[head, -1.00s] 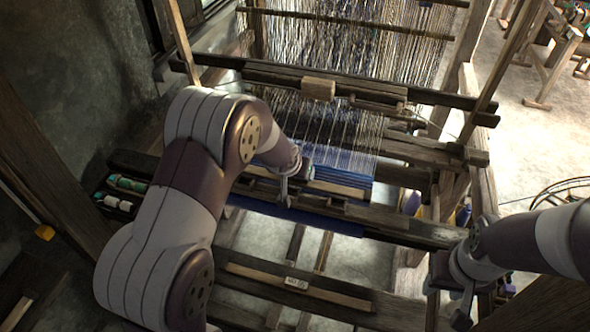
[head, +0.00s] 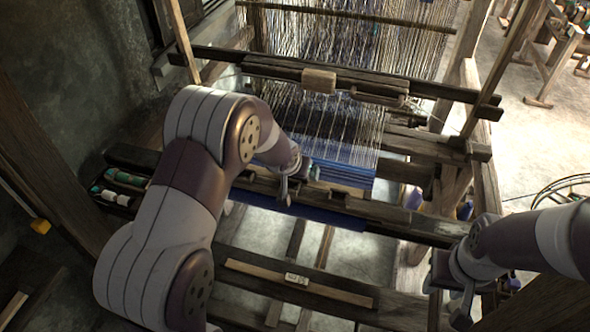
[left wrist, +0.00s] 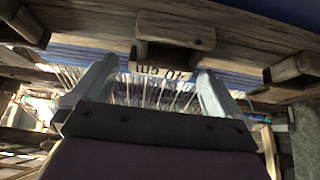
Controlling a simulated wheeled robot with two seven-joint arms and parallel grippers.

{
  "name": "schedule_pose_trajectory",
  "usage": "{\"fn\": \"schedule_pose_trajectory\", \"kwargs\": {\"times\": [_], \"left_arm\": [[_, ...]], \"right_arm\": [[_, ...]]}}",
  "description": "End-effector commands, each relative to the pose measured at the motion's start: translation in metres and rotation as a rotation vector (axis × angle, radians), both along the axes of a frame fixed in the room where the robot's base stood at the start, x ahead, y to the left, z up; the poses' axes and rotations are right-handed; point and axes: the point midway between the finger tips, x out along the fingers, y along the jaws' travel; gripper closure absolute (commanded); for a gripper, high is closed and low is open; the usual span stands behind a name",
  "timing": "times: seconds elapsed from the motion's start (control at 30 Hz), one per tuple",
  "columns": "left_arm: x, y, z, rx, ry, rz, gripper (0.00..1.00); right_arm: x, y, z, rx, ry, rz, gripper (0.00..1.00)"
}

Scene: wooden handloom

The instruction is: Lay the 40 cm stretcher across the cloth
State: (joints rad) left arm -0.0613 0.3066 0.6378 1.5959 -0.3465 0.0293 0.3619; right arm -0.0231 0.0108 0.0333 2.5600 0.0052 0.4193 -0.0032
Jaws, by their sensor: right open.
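The blue cloth (head: 345,176) is stretched on the loom, with warp threads running up behind it. My left gripper (head: 285,188) is low over its front edge, partly hidden by my arm. In the left wrist view my left gripper (left wrist: 158,72) has its two fingers apart. A pale piece marked "40 cm" (left wrist: 165,73), the stretcher, shows between their tips, upside down; I cannot tell whether they touch it. Most of its length is hidden. My right gripper (head: 464,305) is open and empty at the lower right, beside the loom frame.
Another labelled pale stick (head: 325,290) lies on the lower front beam. A tray of bobbins (head: 120,185) sits at the left. The upper crossbeam carries a light wooden block (head: 319,81). Loom posts stand close to both arms.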

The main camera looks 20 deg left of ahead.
Motion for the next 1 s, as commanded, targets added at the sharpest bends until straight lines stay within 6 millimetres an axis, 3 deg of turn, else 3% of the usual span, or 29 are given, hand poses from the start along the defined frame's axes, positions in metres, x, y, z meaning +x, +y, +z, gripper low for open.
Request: {"fn": "schedule_pose_trajectory", "kwargs": {"times": [0.17, 0.6, 1.0], "left_arm": [[-0.004, 0.0, 0.008, 0.0, 0.0, 0.0, 0.0], [-0.06, 0.002, 0.096, 0.0, -0.002, 0.0, 0.0], [-0.069, 0.003, 0.106, 0.0, 0.001, 0.0, 0.0]], "right_arm": [[0.0, 0.0, 0.003, 0.0, 0.0, 0.0, 0.57], [0.0, 0.0, 0.032, 0.0, 0.0, 0.0, 0.57], [0.0, 0.0, 0.033, 0.0, 0.0, 0.0, 0.57]]}}
